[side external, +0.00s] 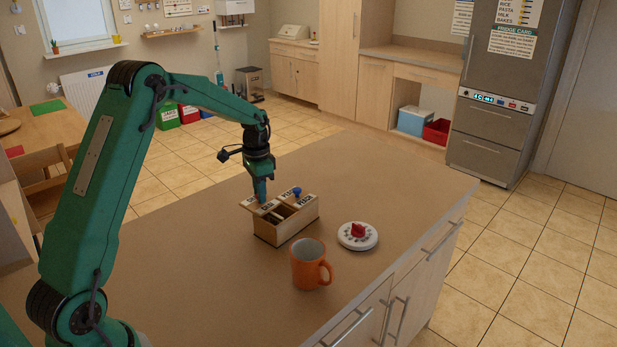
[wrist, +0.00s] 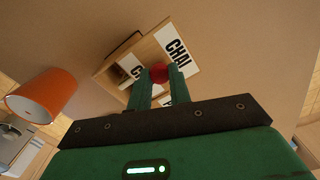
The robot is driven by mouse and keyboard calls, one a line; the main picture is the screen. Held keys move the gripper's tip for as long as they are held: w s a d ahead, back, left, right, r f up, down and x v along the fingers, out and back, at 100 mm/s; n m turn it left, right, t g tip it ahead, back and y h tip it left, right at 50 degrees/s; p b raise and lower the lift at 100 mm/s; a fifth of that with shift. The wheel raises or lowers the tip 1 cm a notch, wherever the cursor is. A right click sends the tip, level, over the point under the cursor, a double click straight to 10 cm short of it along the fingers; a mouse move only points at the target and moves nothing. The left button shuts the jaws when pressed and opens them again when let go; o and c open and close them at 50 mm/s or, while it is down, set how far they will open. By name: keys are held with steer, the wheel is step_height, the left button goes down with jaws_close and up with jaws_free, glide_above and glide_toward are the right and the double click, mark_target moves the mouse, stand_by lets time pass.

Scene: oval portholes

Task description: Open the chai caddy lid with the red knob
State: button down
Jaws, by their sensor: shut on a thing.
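The wooden chai caddy (side external: 285,231) stands on the counter, with labelled lids on top and dark openings showing between them. My gripper (side external: 261,200) points down over its far left part. In the wrist view my gripper (wrist: 158,82) has its two fingers closed around the red knob (wrist: 159,73), beside a white label reading CHAI (wrist: 177,45). The red knob is hidden by the fingers in the side view. A blue knob (side external: 297,191) stands on another lid. A lid end juts out past the caddy's left side in the side view.
An orange mug (side external: 306,265) stands in front of the caddy; it also shows in the wrist view (wrist: 42,96). A round white timer with a red dial (side external: 357,235) lies to the right. The counter (side external: 400,200) is clear beyond, up to its right edge.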

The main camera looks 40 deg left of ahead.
steer(key=shift+a, duration=0.85)
steer(key=c, duration=1.3)
jaws_free()
steer(key=shift+r, duration=0.1)
step_height(320, 180, up, 8)
steer(key=shift+f, duration=0.15)
steer(key=shift+s+d, duration=0.1)
